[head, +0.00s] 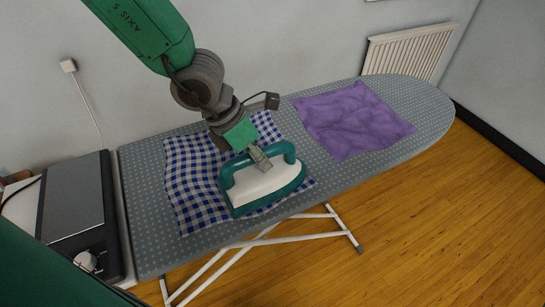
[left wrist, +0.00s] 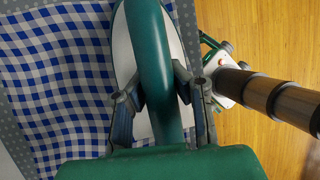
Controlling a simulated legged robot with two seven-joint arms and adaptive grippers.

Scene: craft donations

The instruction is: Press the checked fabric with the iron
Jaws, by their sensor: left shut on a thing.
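The blue and white checked fabric (head: 190,176) lies a little wrinkled on the left half of the ironing board; it also shows in the left wrist view (left wrist: 58,75). The iron (head: 262,186), white with a teal handle and base edge, is on the fabric's right front part, near the board's front edge. I cannot tell whether its sole presses on the cloth. My left gripper (head: 262,160) is shut on the iron's handle, with one finger on each side of the handle in the left wrist view (left wrist: 162,95). My right gripper is not in view.
The grey dotted ironing board (head: 420,100) stands on white legs (head: 290,232). A wrinkled purple cloth (head: 352,120) lies on its right half. A dark box with a dial (head: 78,215) stands at the left end. A radiator (head: 408,55) is on the wall behind.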

